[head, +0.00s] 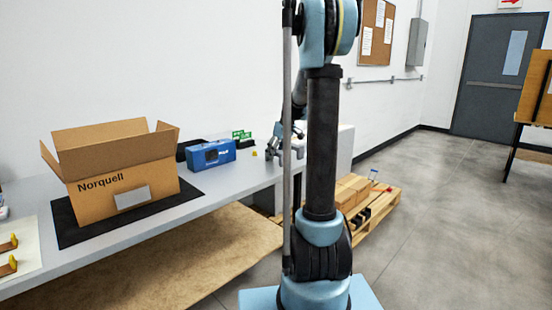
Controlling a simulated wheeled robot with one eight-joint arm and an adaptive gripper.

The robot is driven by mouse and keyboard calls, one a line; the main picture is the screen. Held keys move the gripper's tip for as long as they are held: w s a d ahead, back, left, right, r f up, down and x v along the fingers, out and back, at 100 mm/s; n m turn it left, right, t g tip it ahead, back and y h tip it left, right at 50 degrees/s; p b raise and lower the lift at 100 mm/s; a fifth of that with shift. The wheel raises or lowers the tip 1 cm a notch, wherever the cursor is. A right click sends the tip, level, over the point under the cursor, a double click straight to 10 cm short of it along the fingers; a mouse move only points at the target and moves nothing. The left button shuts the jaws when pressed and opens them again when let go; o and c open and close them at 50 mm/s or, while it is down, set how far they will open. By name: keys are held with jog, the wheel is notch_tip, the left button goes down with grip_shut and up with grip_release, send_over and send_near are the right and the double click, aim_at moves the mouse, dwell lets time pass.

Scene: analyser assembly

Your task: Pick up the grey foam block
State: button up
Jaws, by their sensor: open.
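I cannot make out a grey foam block for certain in the head view. A dark, low object (190,148) lies behind the blue analyser-like box (211,154) on the bench, too small and partly hidden to identify. My gripper (272,150) is open above the far right end of the grey bench (228,180), to the right of the blue box. Nothing shows between its fingers. My arm hides part of the bench end behind it.
An open cardboard box (95,203) marked Norquell stands on a black mat (72,232) at the left. Green items (241,136) and a small yellow piece (254,154) sit near my gripper. A wooden pallet (380,206) with cartons lies on the floor.

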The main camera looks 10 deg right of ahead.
jog(key=shift+x, duration=0.8)
jog(key=c, duration=1)
